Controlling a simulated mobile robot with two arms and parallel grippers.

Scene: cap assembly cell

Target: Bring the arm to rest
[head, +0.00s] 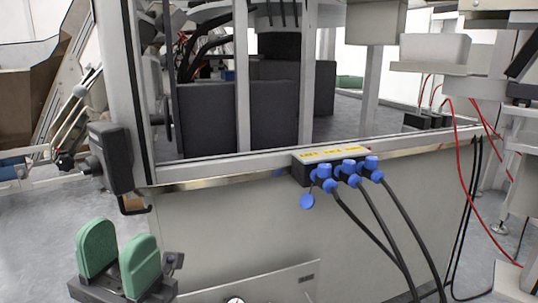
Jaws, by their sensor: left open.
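My left gripper (120,258) shows at the lower left of the head view. Its two green padded fingers stand upright and apart, with nothing between them. It is in front of the cell's grey lower panel (245,225) and below the dark box on the frame post. My left arm itself is mostly out of the picture. My right gripper is not in view.
A black connector block (305,168) with several blue plugs and hanging black cables juts from the cell's front. A dark box (111,158) sits on the left post. Red wires (462,160) hang at the right. Grey floor (50,230) shows at the left.

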